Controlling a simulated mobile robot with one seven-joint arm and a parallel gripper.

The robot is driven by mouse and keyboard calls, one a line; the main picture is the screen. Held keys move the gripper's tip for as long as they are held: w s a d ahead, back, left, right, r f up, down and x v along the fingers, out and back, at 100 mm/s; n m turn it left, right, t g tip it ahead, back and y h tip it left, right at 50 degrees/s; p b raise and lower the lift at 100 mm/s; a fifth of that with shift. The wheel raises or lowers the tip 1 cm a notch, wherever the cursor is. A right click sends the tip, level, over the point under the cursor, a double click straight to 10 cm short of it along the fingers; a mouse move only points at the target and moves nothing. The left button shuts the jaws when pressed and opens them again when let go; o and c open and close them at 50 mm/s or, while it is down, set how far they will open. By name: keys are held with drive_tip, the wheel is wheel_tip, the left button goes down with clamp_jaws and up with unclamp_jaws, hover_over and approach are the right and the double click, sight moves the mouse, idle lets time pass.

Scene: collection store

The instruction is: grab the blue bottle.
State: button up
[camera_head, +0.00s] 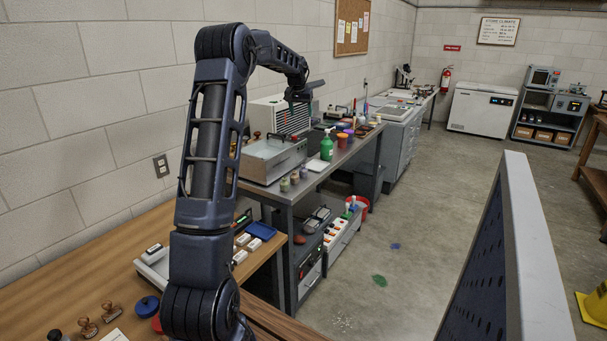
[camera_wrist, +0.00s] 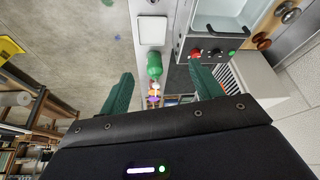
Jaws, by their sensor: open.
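I cannot make out a clearly blue bottle in either view. A green bottle (camera_head: 326,147) with a pale top stands on the grey workbench (camera_head: 300,183). It also shows in the wrist view (camera_wrist: 154,66), between my fingers but farther off. My gripper (camera_head: 300,104) is above the bench, near the white slatted unit, with its fingers hard to see there. In the wrist view my gripper (camera_wrist: 160,70) has its two green fingers spread wide with nothing held. Small orange and purple containers (camera_wrist: 153,98) show beyond the green bottle.
A metal water bath (camera_head: 272,158) and a white slatted unit (camera_head: 280,116) stand by the wall. Small jars (camera_head: 290,181) and a white tray (camera_head: 317,165) sit near the front edge. A perforated panel (camera_head: 485,270) rises at right; the floor between is mostly clear.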

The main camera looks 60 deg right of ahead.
approach(303, 166)
drive_tip(key=d+f, duration=0.1)
drive_tip(key=shift+a+x, duration=0.15)
drive_tip(key=shift+x, duration=2.7)
drive_tip(key=shift+a+x, duration=0.15)
drive_tip(key=shift+x, duration=2.75)
drive_tip(key=c, duration=1.1)
drive_tip(key=shift+c, duration=0.2)
